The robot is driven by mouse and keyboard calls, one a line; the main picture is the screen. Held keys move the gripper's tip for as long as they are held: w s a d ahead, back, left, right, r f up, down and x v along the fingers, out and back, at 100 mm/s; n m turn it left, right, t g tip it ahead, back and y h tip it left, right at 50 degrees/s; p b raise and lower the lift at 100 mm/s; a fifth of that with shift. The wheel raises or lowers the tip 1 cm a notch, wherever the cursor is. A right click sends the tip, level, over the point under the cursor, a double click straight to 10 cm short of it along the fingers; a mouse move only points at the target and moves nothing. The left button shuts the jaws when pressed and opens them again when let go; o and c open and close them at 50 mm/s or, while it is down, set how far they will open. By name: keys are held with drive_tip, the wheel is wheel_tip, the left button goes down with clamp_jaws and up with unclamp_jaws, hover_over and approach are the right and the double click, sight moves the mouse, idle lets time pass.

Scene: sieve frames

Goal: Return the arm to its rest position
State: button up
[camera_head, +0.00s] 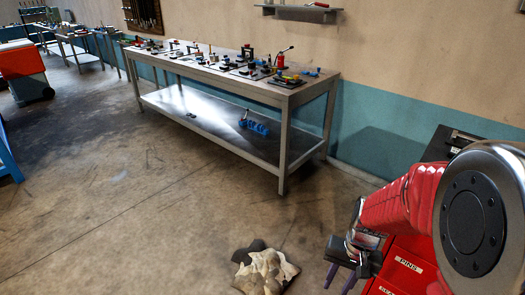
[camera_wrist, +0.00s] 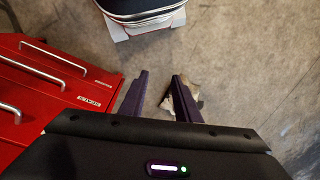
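My arm, red with a large dark round joint cover, reaches in from the right edge of the head view. My gripper (camera_head: 339,276) hangs low at the end of it, with its purple fingers pointing down. In the wrist view the two fingers of my gripper (camera_wrist: 160,98) stand apart with a clear gap between them. Nothing is held between them.
A red drawer cabinet (camera_head: 407,265) stands close beside my gripper; it also fills the left of the wrist view (camera_wrist: 60,85). A crumpled beige cloth (camera_head: 265,271) lies on the floor. A metal workbench (camera_head: 215,68) with small items stands along the wall. Open floor lies left.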

drive_tip(key=s+a+r+n+t, duration=0.1)
drive_tip(key=s+r+t, duration=0.1)
drive_tip(key=r, duration=0.5)
drive_tip(key=s+a+r+n+t+h, duration=0.1)
drive_tip(key=s+a+r+t, duration=0.1)
drive_tip(key=s+r, duration=0.2)
drive_tip(key=s+a+r+n+t, duration=0.1)
drive_tip(key=s+r+n+t, duration=0.1)
drive_tip(key=r, duration=0.8)
drive_tip(key=shift+s+a+r+h, duration=0.15)
drive_tip(key=shift+s+r+h, duration=0.15)
drive_tip(key=shift+s+r, duration=0.1)
drive_tip(key=shift+f, duration=0.1)
idle(0.3)
